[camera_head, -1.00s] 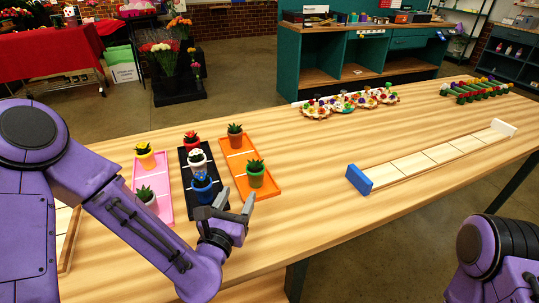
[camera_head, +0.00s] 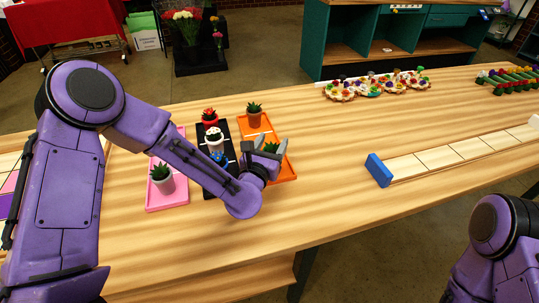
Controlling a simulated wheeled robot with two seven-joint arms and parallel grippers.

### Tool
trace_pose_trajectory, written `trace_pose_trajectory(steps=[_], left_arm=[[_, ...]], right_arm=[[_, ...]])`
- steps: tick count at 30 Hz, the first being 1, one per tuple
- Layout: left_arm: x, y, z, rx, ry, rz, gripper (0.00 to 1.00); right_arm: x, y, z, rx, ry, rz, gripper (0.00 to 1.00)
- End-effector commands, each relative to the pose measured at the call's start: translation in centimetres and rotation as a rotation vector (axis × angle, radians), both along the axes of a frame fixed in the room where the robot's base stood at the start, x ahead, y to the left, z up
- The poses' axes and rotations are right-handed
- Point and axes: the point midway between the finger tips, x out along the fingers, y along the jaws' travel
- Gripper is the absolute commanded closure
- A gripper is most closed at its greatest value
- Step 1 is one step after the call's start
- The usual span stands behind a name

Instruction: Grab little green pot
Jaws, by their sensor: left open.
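The little green pot with its spiky plant (camera_head: 271,148) stands on the front part of the orange tray (camera_head: 243,124). Most of the pot is hidden behind my left gripper, and mainly its leaves show. My left gripper (camera_head: 270,144) is open, with one finger on each side of the plant in the picture. I cannot tell whether the fingers touch the pot. My right gripper is out of view; only part of my right arm shows at the lower right.
A terracotta pot (camera_head: 254,115) stands at the back of the orange tray. The black tray holds a red pot (camera_head: 210,119), a white pot (camera_head: 214,138) and a blue pot (camera_head: 217,159). The table centre is clear.

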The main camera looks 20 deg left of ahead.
Motion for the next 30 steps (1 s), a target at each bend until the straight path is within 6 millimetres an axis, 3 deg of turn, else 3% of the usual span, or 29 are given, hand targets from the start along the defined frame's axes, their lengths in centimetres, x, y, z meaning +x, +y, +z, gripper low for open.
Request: trace_pose_trajectory(steps=[3,9,22,27,30], left_arm=[[0.0,-0.1,0.0,0.0,0.0,-0.002,0.41],[0.0,0.0,0.0,0.0,0.0,-0.001,1.0],[0.0,0.0,0.8,-0.001,-0.004,0.001,1.0],[0.0,0.0,3.5,-0.004,-0.007,0.001,1.0],[-1.9,-0.1,5.3,-0.004,-0.006,-0.001,1.0]], right_arm=[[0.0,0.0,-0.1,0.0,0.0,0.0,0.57],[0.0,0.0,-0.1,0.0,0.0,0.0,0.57],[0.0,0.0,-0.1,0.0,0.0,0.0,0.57],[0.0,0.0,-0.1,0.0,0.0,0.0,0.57],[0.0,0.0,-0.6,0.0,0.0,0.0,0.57]])
